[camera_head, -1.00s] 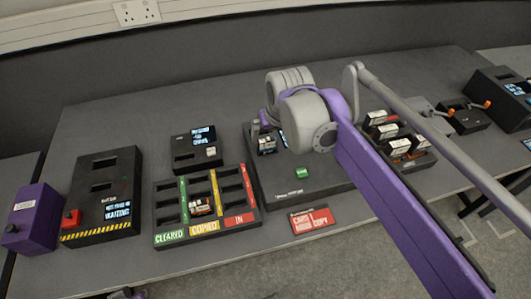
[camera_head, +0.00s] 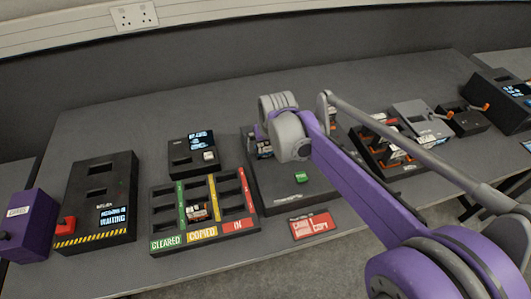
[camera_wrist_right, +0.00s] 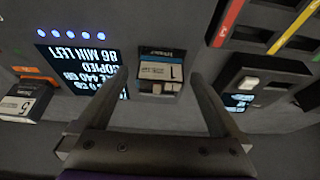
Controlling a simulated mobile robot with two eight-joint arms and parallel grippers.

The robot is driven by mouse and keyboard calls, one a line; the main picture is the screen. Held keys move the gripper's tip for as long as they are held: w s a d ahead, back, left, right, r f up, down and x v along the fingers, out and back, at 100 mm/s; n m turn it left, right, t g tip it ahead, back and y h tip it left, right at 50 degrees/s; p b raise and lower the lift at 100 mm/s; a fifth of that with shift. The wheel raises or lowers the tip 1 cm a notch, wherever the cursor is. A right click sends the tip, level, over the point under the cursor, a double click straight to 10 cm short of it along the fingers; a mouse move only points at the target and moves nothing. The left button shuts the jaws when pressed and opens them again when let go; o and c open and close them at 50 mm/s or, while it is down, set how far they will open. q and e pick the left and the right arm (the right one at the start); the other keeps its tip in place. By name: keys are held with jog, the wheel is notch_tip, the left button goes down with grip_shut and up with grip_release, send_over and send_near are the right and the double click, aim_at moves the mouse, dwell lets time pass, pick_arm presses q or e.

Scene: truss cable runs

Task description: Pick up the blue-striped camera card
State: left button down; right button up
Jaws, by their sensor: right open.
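A camera card (camera_wrist_right: 160,72) with a pale label reading 1 and a thin blue stripe sits in a slot of the large black copier box (camera_head: 265,190). In the head view the card (camera_head: 263,149) shows only partly beside my wrist. My right gripper (camera_wrist_right: 159,76) is open and empty, with one finger on each side of the card in the wrist view. I cannot tell whether the fingers touch it. In the head view my right wrist hides most of the gripper. My left gripper is out of view.
A tray (camera_head: 155,226) marked CLEARED, COPIED and IN holds an orange-marked card (camera_head: 197,211). A small display box (camera_head: 180,160) stands behind it. Another card (camera_wrist_right: 22,104) sits in the copier beyond its screen. A red sign (camera_head: 310,224) lies in front. A card rack (camera_head: 390,160) stands right.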

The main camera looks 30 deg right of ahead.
jog(key=c, duration=1.4)
